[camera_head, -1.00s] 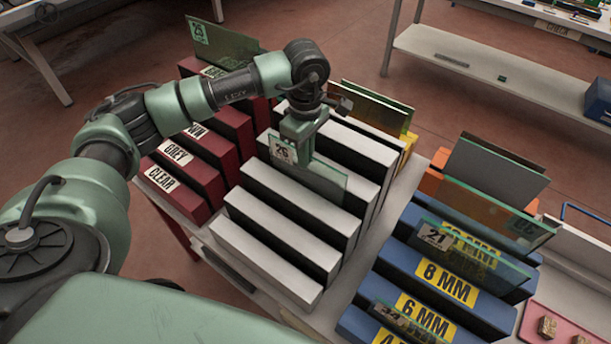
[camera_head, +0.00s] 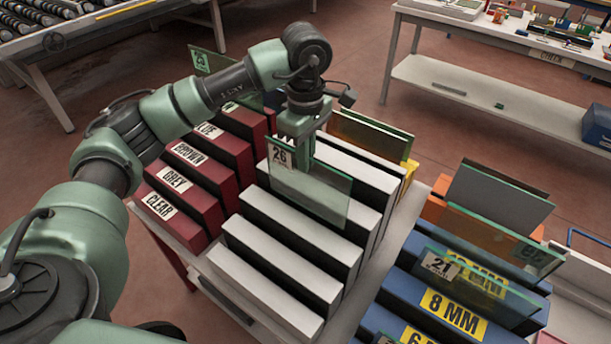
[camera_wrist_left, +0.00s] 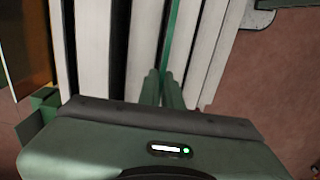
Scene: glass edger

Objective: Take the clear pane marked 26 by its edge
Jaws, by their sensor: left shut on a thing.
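The clear pane marked 26 (camera_head: 322,194) stands upright over the white slotted rack (camera_head: 290,241) in the head view, its label at its upper left corner. My left gripper (camera_head: 297,157) is shut on the top edge of this pane. In the left wrist view the two fingers (camera_wrist_left: 163,88) are close together on the pane's thin green edge (camera_wrist_left: 172,42). I cannot tell whether the pane's lower edge is still inside a slot. My right gripper is not in view.
Red racks (camera_head: 190,187) labelled CLEAR, GREY and BROWN stand left. Blue racks (camera_head: 440,296) with thickness labels and panes stand right. Another pane (camera_head: 372,133) stands behind my gripper. A white bench (camera_head: 470,87) is at the back right.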

